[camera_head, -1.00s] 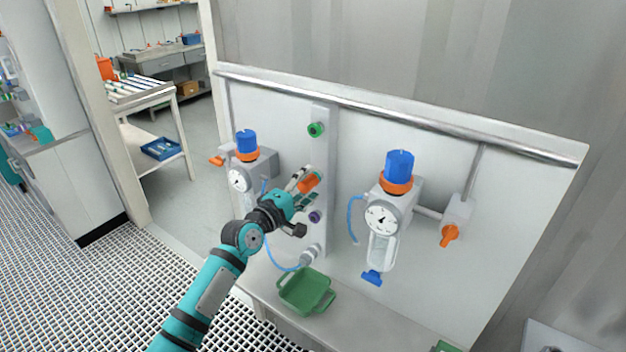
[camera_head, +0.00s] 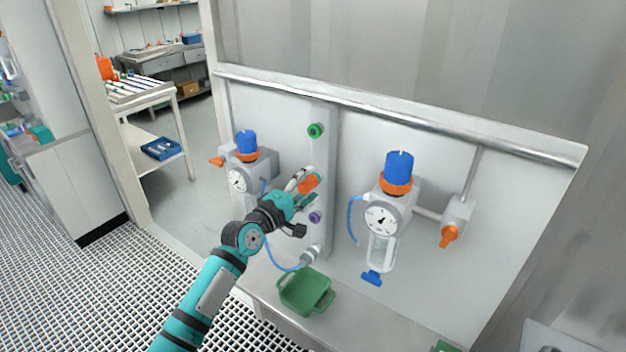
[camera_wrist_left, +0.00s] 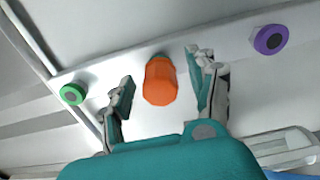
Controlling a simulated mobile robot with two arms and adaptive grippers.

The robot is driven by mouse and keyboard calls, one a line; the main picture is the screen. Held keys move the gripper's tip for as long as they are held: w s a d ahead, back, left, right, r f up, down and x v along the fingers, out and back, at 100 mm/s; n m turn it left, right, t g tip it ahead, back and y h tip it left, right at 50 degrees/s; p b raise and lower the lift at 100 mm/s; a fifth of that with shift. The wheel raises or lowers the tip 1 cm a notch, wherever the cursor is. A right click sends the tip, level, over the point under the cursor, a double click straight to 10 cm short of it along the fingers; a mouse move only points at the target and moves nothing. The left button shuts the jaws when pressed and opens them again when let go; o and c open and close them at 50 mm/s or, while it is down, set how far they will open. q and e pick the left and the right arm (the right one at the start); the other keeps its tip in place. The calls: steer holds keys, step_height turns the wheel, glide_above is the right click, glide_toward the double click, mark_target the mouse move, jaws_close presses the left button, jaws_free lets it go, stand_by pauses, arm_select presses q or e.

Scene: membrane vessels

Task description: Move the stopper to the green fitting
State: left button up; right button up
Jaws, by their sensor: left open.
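The orange stopper (camera_head: 309,182) sits on a fitting in the middle of the white upright strip. In the left wrist view the stopper (camera_wrist_left: 160,82) lies between the spread fingers, with a gap on each side. My left gripper (camera_wrist_left: 163,88) is open around it; in the head view the gripper (camera_head: 306,188) reaches the strip from the left. The green fitting (camera_head: 316,130) is at the top of the strip with nothing on it. It also shows in the left wrist view (camera_wrist_left: 72,94), to the left of the stopper. My right gripper is not in view.
A purple fitting (camera_head: 315,217) is below the stopper on the strip. Gauge units with blue knobs (camera_head: 398,166) (camera_head: 246,142) stand on both sides. A blue hose (camera_head: 279,266) and a green tray (camera_head: 306,291) are below. The panel around the green fitting is clear.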

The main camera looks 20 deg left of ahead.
mark_target(302, 189)
arm_select(q)
jaws_close()
steer(key=shift+s+f, duration=0.15)
steer(key=shift+f, duration=0.05)
stand_by(0.3)
steer(key=shift+s+a+r+p, duration=0.2)
steer(key=shift+s+p, duration=0.1)
steer(key=shift+s, duration=0.2)
steer(key=shift+s+a+r+p, duration=0.1)
steer(key=shift+s+a+p, duration=0.15)
steer(key=shift+s, duration=0.2)
steer(key=shift+s+a+f, duration=0.1)
steer(key=shift+s, duration=0.2)
steer(key=shift+p+v, duration=0.7)
steer(key=shift+v, duration=0.85)
steer(key=shift+w, duration=0.1)
